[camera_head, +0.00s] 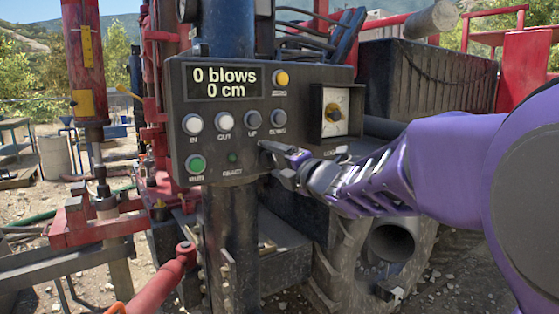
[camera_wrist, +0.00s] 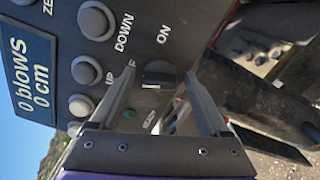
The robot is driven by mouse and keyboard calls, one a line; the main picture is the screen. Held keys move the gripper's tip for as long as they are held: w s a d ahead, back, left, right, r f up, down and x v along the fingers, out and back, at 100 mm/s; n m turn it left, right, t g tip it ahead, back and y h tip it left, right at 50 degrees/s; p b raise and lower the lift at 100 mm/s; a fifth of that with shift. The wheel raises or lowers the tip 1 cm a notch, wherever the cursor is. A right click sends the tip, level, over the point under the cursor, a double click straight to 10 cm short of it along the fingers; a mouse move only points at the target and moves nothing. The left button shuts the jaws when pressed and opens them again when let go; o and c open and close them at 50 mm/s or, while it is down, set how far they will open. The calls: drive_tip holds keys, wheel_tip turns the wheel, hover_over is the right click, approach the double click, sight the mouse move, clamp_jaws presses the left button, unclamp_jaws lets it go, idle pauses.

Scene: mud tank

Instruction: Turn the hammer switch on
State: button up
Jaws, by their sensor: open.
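The control panel (camera_head: 300,88) stands in front of me with a display (camera_head: 220,83) reading "0 blows, 0 cm". In the wrist view, a black rotary switch (camera_wrist: 159,73) has "ON" beside it; the label on its other side is mostly hidden behind a finger. In the head view, my gripper (camera_head: 275,162) is at the panel's lower middle and hides this switch. In the wrist view, my open gripper (camera_wrist: 160,78) has one finger on each side of the switch. I cannot tell whether the fingers touch it.
Round buttons (camera_head: 224,122) are left of my gripper, with a green button (camera_head: 195,164) below them. A red lever (camera_head: 165,280) rises below the panel. Open air lies in front of the panel.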

clamp_jaws()
drive_tip(key=shift+m, duration=0.4)
drive_tip(key=m+p, duration=0.1)
drive_tip(key=m, duration=0.2)
drive_tip(key=shift+r+m, duration=0.1)
drive_tip(key=shift+m, duration=0.3)
drive_tip(key=m+p, duration=0.1)
drive_tip(key=m, duration=0.3)
drive_tip(key=shift+m+p, duration=0.3)
drive_tip(key=m+p, duration=0.2)
drive_tip(key=m, duration=0.2)
drive_tip(key=m+p, duration=0.1)
drive_tip(key=m, duration=0.3)
drive_tip(key=shift+m+p, duration=0.3)
drive_tip(key=shift+p, duration=0.1)
